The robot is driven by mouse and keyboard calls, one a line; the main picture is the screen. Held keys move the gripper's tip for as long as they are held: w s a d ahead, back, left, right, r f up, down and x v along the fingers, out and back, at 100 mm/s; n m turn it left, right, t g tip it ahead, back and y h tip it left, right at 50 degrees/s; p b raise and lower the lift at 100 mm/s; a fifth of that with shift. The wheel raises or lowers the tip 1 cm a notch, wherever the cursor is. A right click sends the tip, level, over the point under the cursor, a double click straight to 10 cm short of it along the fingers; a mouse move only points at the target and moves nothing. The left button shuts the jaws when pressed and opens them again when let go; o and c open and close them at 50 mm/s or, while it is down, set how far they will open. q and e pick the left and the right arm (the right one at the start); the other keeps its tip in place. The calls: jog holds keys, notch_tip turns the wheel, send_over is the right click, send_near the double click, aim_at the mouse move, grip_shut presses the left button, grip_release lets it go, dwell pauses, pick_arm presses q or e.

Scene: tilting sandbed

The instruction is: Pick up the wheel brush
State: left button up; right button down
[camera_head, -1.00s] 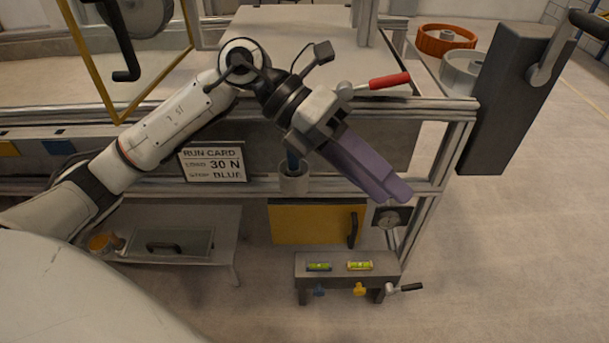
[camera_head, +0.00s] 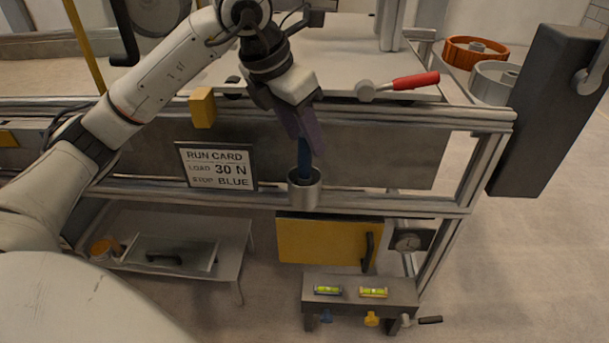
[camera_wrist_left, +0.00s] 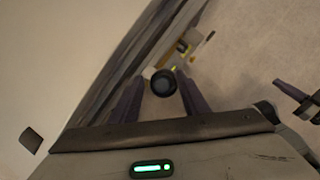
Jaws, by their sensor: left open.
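In the left wrist view, the round dark end of the handle (camera_wrist_left: 163,83) sits between the two spread fingers of the left gripper (camera_wrist_left: 164,76). Whether either finger touches it I cannot tell.
A red-handled lever (camera_head: 412,81) lies on the bench top to the right. A run card (camera_head: 216,167) and a yellow block (camera_head: 203,108) are left of the cup. A yellow door (camera_head: 322,242) and a stand with levels (camera_head: 358,290) are below. Open floor lies at the right.

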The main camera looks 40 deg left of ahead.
aim_at(304, 167)
pick_arm(q)
jog(key=b+x, duration=0.1)
jog(key=x, duration=0.3)
jog(key=shift+d+f, duration=0.2)
jog(key=shift+f, duration=0.05)
jog(key=shift+r, duration=0.1)
grip_shut()
jog(key=shift+r, duration=0.15)
